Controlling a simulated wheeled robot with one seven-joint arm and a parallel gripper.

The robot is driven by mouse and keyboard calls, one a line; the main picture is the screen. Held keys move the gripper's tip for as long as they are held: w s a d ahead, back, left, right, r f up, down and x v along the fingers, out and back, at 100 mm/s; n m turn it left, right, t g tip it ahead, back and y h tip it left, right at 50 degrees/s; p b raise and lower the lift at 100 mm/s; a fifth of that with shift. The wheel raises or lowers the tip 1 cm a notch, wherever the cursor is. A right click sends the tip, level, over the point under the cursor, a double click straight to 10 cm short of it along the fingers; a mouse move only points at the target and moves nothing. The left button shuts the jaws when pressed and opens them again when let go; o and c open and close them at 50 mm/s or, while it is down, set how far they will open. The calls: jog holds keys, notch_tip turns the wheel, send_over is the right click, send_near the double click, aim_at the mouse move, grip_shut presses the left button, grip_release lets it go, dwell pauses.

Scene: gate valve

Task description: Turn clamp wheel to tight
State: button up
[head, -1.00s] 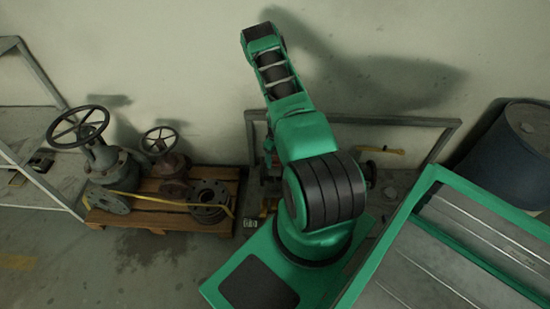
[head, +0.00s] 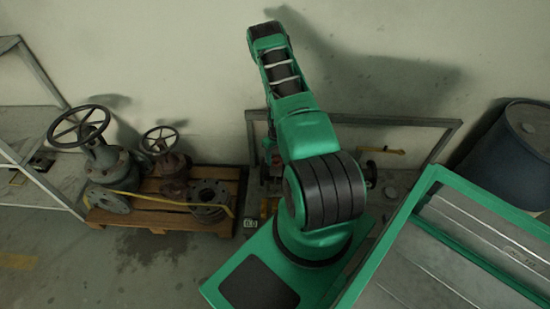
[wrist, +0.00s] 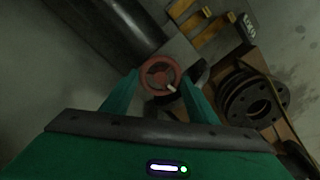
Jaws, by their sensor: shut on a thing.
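The clamp wheel is a small red spoked handwheel (wrist: 160,75) in the middle of the wrist view, with a pale mark on its lower right rim. My gripper (wrist: 160,79) has its two green fingers on opposite sides of the wheel, shut on its rim. In the head view only a small red patch (head: 268,146) shows beside my arm, which hides my gripper and most of the fixture there. I cannot tell from these frames how tight the wheel is.
Left of my arm, a wooden pallet (head: 154,217) carries two valves with handwheels (head: 79,126) (head: 160,140) and a flange, also in the wrist view (wrist: 252,98). A metal frame (head: 395,121) stands behind my arm. A blue drum (head: 515,150) is at the right.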

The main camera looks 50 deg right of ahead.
aim_at(276, 159)
jog(key=m, duration=0.4)
jog(key=shift+d, duration=0.1)
jog(key=shift+m, duration=1.3)
jog(key=o, duration=1)
jog(key=shift+o, duration=0.2)
jog(key=shift+r, duration=0.1)
notch_tip(276, 159, up, 11)
jog(key=shift+f, duration=0.2)
jog(key=shift+r, duration=0.1)
